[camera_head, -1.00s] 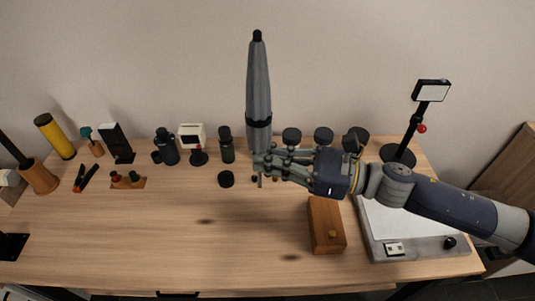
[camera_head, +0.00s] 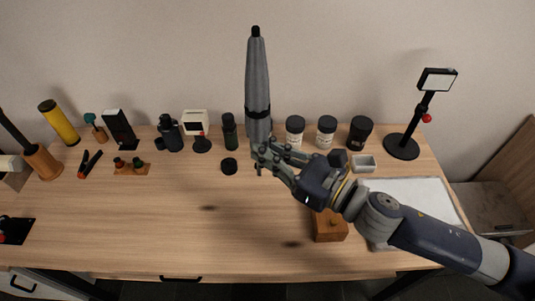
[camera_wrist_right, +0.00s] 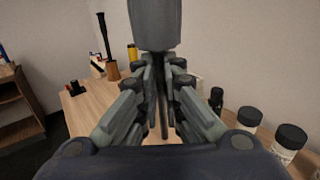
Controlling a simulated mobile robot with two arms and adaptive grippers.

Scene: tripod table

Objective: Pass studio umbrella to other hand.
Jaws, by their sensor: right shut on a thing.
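The studio umbrella (camera_head: 258,85) is folded, grey with a black tip, and stands upright above the table in the head view. My right gripper (camera_head: 264,155) is shut on the lower part of it, near the shaft. In the right wrist view the grey umbrella (camera_wrist_right: 154,25) rises between the fingers, and its thin dark shaft runs down between them. The fingers of my right gripper (camera_wrist_right: 160,85) close around it from both sides. My left gripper does not show in either view.
On the wooden table (camera_head: 150,225) a wooden box (camera_head: 330,226) stands below my right arm. Jars (camera_head: 295,130) and a lamp on a stand (camera_head: 402,146) are behind it. Bottles, a yellow cylinder (camera_head: 59,122) and small tools line the back left. The front left-middle is clear.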

